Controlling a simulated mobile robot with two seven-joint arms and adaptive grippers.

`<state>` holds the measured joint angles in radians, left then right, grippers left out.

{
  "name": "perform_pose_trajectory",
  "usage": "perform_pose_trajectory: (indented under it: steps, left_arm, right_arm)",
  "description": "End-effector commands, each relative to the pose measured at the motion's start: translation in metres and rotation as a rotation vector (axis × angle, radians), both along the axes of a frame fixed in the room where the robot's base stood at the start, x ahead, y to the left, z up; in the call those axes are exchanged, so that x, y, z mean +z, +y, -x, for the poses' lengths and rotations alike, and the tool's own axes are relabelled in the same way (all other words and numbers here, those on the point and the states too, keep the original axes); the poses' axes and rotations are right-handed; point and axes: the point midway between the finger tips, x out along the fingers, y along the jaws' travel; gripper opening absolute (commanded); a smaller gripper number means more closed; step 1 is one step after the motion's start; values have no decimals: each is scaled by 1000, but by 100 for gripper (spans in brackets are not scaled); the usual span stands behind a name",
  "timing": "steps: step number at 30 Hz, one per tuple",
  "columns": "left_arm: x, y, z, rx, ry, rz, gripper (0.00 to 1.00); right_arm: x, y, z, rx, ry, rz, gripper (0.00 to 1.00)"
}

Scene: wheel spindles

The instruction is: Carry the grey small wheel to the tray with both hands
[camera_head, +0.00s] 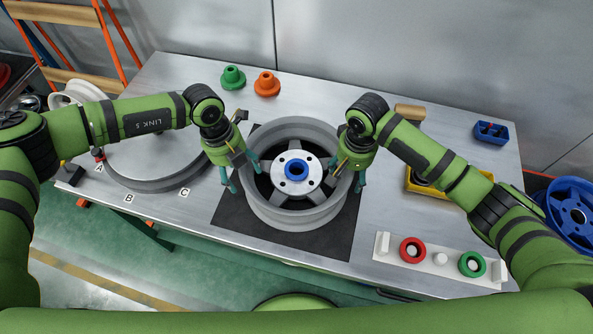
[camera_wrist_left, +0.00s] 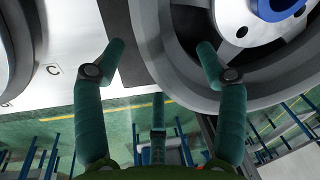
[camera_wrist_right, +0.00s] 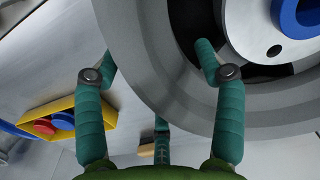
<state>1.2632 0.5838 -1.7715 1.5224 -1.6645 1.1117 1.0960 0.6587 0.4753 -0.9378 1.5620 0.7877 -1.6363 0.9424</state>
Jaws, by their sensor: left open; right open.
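The grey small wheel (camera_head: 262,214) lies flat on a dark mat (camera_head: 232,207) at the table's middle, with a blue-ringed hub (camera_head: 296,170) facing up. My left gripper (camera_head: 244,176) is open at the wheel's left rim, one finger over the inner opening and one outside. In the left wrist view, the rim (camera_wrist_left: 165,60) passes between its fingers. My right gripper (camera_head: 346,177) is open at the right rim in the same way, and the rim (camera_wrist_right: 150,50) lies between its fingers in the right wrist view. Finger contact is not clear. I cannot tell which thing is the tray.
A large grey ring (camera_head: 150,185) lies left by labels A, B and C. Green (camera_head: 232,78) and orange (camera_head: 267,84) stepped parts stand behind. At right are a yellow bin (camera_head: 420,188), a blue box (camera_head: 491,132) and a white holder (camera_head: 440,262) with red and green rings.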

Motion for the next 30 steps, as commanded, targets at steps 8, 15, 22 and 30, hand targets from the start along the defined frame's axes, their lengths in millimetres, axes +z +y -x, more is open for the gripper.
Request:
perform_pose_trajectory:
  steps: [8,15,22,30]
  left_arm:
    - [-25,-4,2,1,0,0,72]
    - [-27,-4,2,1,0,0,72]
    - [-27,-4,2,1,0,1,4]
    - [-27,-4,2,-2,0,0,0]
  right_arm:
    - [-26,1,0,1,0,-1,70]
    - [-27,0,0,1,0,-1,70]
    - [-27,0,0,2,0,-1,2]
    - [-28,1,1,8,0,-1,0]
